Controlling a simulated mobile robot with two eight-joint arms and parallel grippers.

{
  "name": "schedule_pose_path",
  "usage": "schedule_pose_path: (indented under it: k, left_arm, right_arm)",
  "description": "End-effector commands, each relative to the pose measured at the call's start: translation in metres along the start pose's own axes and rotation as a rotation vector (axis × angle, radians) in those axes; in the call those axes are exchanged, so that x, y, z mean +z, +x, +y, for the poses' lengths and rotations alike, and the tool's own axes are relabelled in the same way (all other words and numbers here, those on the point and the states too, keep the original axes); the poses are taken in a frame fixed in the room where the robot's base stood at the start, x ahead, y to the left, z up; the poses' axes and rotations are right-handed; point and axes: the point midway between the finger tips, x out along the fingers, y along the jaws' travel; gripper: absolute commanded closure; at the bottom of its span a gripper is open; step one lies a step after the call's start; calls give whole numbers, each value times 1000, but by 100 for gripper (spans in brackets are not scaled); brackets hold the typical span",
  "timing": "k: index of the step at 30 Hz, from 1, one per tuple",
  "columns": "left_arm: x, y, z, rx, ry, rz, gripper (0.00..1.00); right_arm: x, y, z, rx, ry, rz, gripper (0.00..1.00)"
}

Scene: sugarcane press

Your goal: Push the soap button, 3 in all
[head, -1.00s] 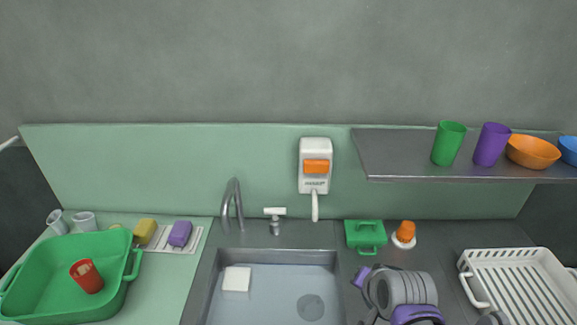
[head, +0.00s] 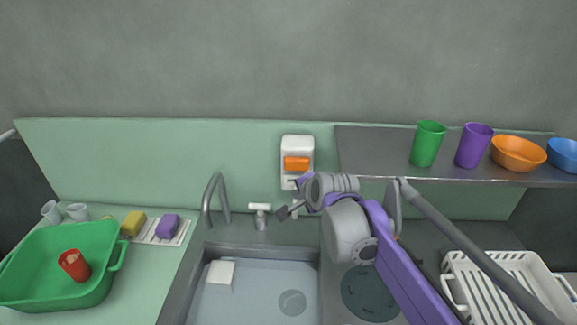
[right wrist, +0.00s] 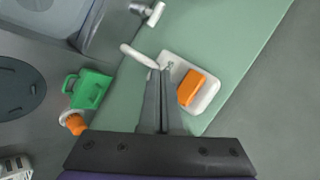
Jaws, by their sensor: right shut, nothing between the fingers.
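The white soap dispenser (head: 297,146) is mounted on the green backsplash above the sink, with an orange button (head: 296,163) on its front. It also shows in the right wrist view (right wrist: 206,102) with its orange button (right wrist: 190,87) and white spout (right wrist: 139,56). My right gripper (head: 289,212) is shut and empty, in front of and just below the dispenser. In the right wrist view its closed fingers (right wrist: 161,72) point at the dispenser, beside the button; I cannot tell whether they touch. My left gripper is not in view.
The sink (head: 250,297) with a faucet (head: 216,199) lies below. A green tub (head: 105,282) is at left. A shelf (head: 390,165) with cups and bowls juts out at right, above a white rack (head: 478,262).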

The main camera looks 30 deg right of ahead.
Motion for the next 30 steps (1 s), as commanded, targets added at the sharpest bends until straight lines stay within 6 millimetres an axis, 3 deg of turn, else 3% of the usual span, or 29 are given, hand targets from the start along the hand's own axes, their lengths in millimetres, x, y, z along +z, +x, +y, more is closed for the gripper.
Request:
schedule_pose_path:
  k: [11, 30]
  left_arm:
    - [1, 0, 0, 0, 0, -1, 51]
    - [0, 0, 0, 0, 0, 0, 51]
  right_arm:
    - [-2, 4, -2, 1, -1, 0, 100]
    - [-41, 56, -42, 0, -1, 1, 100]
